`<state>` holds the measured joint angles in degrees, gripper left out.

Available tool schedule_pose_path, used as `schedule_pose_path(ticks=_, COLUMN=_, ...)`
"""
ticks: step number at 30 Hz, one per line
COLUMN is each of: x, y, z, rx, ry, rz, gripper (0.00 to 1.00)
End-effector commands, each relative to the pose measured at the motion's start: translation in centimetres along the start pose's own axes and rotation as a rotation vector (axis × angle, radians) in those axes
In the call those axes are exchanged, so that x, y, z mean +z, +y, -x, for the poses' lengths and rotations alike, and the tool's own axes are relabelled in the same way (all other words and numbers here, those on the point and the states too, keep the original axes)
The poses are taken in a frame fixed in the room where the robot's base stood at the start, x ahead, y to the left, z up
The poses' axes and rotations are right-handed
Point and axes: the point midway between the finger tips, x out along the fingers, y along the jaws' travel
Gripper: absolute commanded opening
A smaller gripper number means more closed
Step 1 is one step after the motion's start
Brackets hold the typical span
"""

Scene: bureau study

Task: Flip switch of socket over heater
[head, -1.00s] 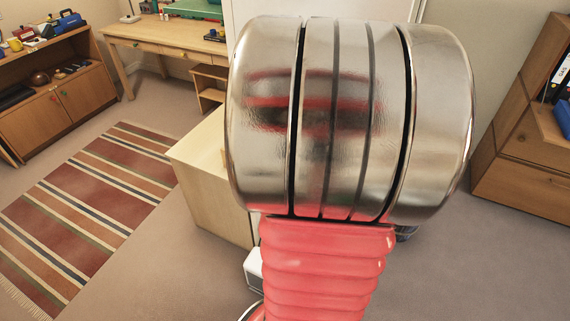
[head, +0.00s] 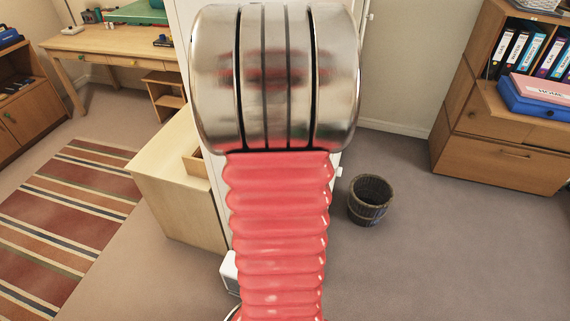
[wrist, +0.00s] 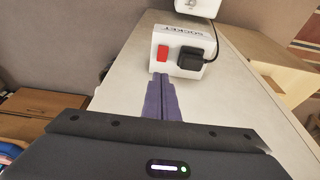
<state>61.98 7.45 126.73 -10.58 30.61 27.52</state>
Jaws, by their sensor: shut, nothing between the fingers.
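The socket (wrist: 180,50) is a white box with the word SOCKET, a red switch (wrist: 162,53) on the left and a black plug (wrist: 190,58) on the right. It sits on a pale flat panel in the wrist view. My gripper (wrist: 160,77) is shut and empty, with its dark purple fingertips just below the red switch in the picture. I cannot tell if they touch the socket. A white unit (wrist: 197,7) with a knob shows partly at the top edge; I cannot tell if it is the heater. In the head view, my arm hides the socket and gripper.
A black cable (wrist: 228,55) curves from the plug. In the head view, a pale wooden cabinet (head: 165,180) stands left of my arm, and a dark waste basket (head: 369,200) right of it. A wooden shelf unit (head: 500,150) stands farther right. Floor at lower right is clear.

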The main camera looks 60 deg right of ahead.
Motion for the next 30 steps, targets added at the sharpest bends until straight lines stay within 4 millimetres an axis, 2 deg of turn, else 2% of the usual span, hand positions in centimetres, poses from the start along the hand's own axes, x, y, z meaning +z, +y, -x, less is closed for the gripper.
schedule_pose_path(ticks=9, x=0.4, y=0.0, z=-4.2, rx=0.001, ry=-0.004, rz=0.001, gripper=0.00)
schedule_pose_path(ticks=15, x=1.0, y=0.0, z=-6.2, rx=0.001, ry=-0.002, rz=0.001, gripper=0.00)
schedule_pose_path(ticks=30, x=1.2, y=-0.1, z=-7.0, rx=0.000, ry=0.000, rz=0.001, gripper=0.00)
